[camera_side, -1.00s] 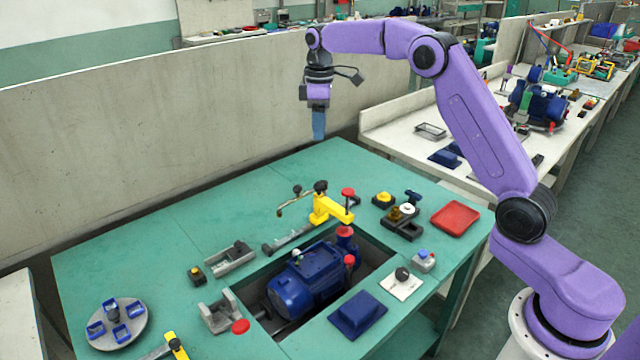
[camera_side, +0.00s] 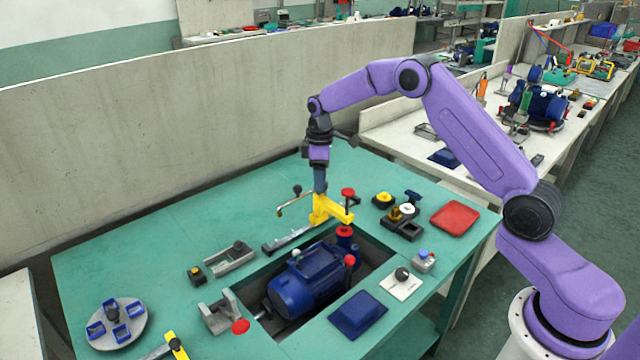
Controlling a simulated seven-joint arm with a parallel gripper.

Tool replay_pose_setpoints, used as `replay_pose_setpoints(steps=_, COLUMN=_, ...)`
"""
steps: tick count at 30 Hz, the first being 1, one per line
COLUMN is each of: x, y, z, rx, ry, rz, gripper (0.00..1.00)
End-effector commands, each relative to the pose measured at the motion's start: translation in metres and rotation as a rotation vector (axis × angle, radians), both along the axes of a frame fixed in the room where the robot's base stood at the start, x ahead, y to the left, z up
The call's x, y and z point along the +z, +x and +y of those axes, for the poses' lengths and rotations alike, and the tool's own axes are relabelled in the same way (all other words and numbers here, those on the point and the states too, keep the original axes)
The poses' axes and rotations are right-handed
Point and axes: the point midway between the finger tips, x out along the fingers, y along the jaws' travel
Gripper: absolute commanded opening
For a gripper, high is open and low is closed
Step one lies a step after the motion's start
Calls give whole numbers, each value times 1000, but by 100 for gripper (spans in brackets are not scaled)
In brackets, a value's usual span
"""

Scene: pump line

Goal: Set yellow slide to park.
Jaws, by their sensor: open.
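The yellow slide (camera_side: 326,209) sits at the far right end of a grey rail (camera_side: 288,240) behind the sunken pump bay. Its arm reaches right toward a red knob. My gripper (camera_side: 319,187) points straight down at the slide's top, and its fingers cover the black knob seen there earlier. The jaws are open; whether they touch the knob cannot be told. A second yellow piece (camera_side: 176,346) on a grey bar is partly cut off at the bottom edge. No park mark can be read.
A blue motor (camera_side: 302,282) fills the bay in front of the slide. A small lever (camera_side: 288,203) stands just left of my gripper, and a red-capped post (camera_side: 347,194) just right. A red tray (camera_side: 455,218) lies at right. The left table is mostly clear.

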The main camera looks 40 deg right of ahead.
Motion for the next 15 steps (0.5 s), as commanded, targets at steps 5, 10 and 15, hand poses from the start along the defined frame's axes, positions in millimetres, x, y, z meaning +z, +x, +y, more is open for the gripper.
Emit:
replay_pose_setpoints(steps=5, x=-17, y=0, z=1, rx=1, ry=0, rz=1, gripper=56)
replay_pose_setpoints(steps=10, x=-22, y=0, z=0, rx=1, ry=0, rz=-1, gripper=56)
replay_pose_setpoints(steps=15, x=-22, y=0, z=0, rx=1, ry=0, rz=-1, gripper=56)
